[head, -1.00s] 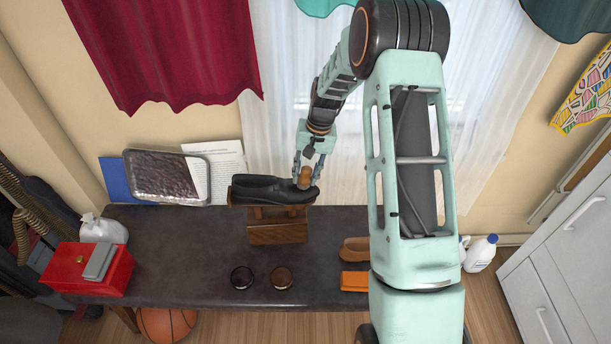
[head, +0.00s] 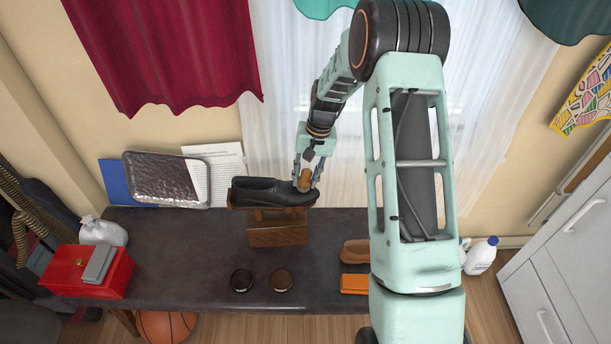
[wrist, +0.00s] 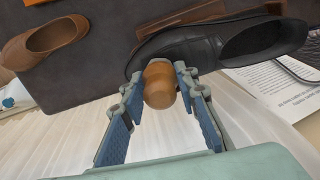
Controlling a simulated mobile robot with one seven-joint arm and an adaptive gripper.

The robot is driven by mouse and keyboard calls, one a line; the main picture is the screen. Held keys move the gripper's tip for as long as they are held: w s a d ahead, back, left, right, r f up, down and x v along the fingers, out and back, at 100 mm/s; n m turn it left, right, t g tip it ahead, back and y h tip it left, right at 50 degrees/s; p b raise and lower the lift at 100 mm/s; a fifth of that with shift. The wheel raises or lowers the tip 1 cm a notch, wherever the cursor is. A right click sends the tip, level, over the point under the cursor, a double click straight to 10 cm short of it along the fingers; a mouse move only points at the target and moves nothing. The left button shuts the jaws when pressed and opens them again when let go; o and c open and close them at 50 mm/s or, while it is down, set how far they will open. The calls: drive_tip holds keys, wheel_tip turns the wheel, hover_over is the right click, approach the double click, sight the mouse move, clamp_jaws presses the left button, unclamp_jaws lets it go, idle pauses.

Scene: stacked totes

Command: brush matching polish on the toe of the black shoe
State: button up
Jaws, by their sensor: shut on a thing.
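The black shoe (head: 262,190) rests on a wooden stand (head: 278,236) on the dark bench, with its toe to the right. My gripper (head: 304,178) is at the toe end. It is shut on a rounded wooden piece, which looks like the brush handle (head: 305,180). In the wrist view, the brush handle (wrist: 159,84) sits between the finger pads, against or just over the toe of the black shoe (wrist: 178,50). The bristles are hidden, so contact is unclear. A black-looking tin (head: 242,280) and a brown-looking tin (head: 281,280) stand near the bench's front edge.
A brown shoe (head: 355,251) and an orange block (head: 354,283) lie to the right, partly behind my arm. A red box (head: 85,275) and white jug (head: 102,232) stand left. A metallic tray (head: 165,180) leans behind. The bench (head: 190,250) between is clear.

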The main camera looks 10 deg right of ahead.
drive_tip(key=shift+s, duration=0.15)
drive_tip(key=shift+s+a, duration=0.15)
drive_tip(key=shift+s, duration=0.45)
drive_tip(key=shift+w, duration=0.7)
drive_tip(key=shift+s+d+r+p, duration=0.1)
drive_tip(key=shift+d+r+p, duration=0.15)
drive_tip(key=shift+r+p, duration=0.7)
drive_tip(key=shift+d+r+p, duration=0.3)
drive_tip(key=shift+r+p, duration=0.2)
drive_tip(key=shift+r, duration=0.9)
drive_tip(key=shift+s+d+r+p, duration=0.1)
drive_tip(key=shift+d+r+p, duration=0.15)
drive_tip(key=shift+r+p, duration=0.7)
drive_tip(key=shift+r+b, duration=0.15)
drive_tip(key=shift+b, duration=0.15)
